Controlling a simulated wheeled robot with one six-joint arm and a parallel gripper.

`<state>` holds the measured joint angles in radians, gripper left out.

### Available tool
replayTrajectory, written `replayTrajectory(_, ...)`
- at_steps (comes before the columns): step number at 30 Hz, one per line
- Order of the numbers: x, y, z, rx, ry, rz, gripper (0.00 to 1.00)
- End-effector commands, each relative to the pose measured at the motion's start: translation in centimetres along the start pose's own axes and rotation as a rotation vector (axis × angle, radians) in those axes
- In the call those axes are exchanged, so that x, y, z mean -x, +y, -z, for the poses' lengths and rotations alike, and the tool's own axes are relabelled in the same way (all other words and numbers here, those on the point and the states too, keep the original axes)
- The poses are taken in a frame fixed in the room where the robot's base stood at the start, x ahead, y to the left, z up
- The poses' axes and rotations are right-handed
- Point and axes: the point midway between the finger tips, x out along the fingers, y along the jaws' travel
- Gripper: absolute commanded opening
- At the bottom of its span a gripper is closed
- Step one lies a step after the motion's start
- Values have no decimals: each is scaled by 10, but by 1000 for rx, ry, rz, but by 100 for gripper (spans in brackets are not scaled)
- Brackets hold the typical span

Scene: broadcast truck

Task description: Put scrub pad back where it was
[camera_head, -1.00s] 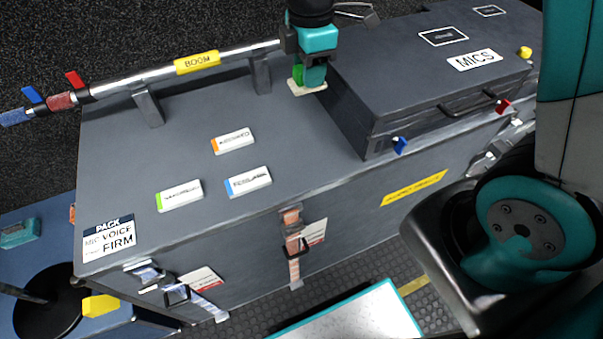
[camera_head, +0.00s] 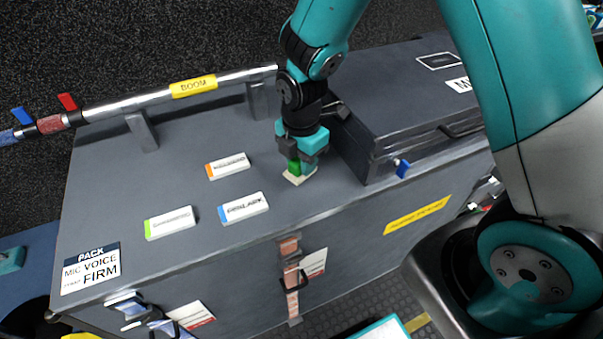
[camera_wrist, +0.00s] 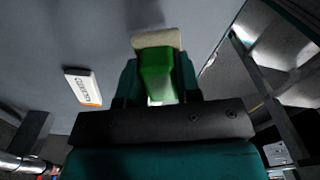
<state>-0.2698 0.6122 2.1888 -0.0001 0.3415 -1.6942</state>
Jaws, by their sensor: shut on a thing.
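The scrub pad (camera_head: 297,178) has a green grip and a pale pad below it. My gripper (camera_head: 301,163) is shut on the green part, just above the top of the dark grey case (camera_head: 130,190). In the wrist view the scrub pad (camera_wrist: 157,68) sits between the two fingers, its pale pad beyond the fingertips. I cannot tell whether the pad touches the case top. It is right of the white labelled blocks and left of the MICS case.
Three white labelled blocks, orange-ended (camera_head: 228,165), blue-ended (camera_head: 243,207) and green-ended (camera_head: 170,222), lie left of my gripper. The BOOM pole (camera_head: 150,95) runs along the back on supports. The MICS case (camera_head: 410,95) stands close at right. The case top's front middle is clear.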

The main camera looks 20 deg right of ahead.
Motion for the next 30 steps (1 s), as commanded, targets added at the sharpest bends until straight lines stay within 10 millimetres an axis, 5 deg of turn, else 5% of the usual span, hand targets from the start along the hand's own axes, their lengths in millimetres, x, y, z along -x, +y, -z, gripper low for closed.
replayTrajectory(10, -40, 0, 0, -1, 0, 0, 9)
replayTrajectory(22, -46, 0, 0, -1, 0, -1, 9)
replayTrajectory(23, -46, 0, 0, -1, 0, -1, 36)
replayTrajectory(25, -45, 0, 0, -1, 0, -1, 52)
replayTrajectory(30, -45, 0, 0, -1, 0, -1, 57)
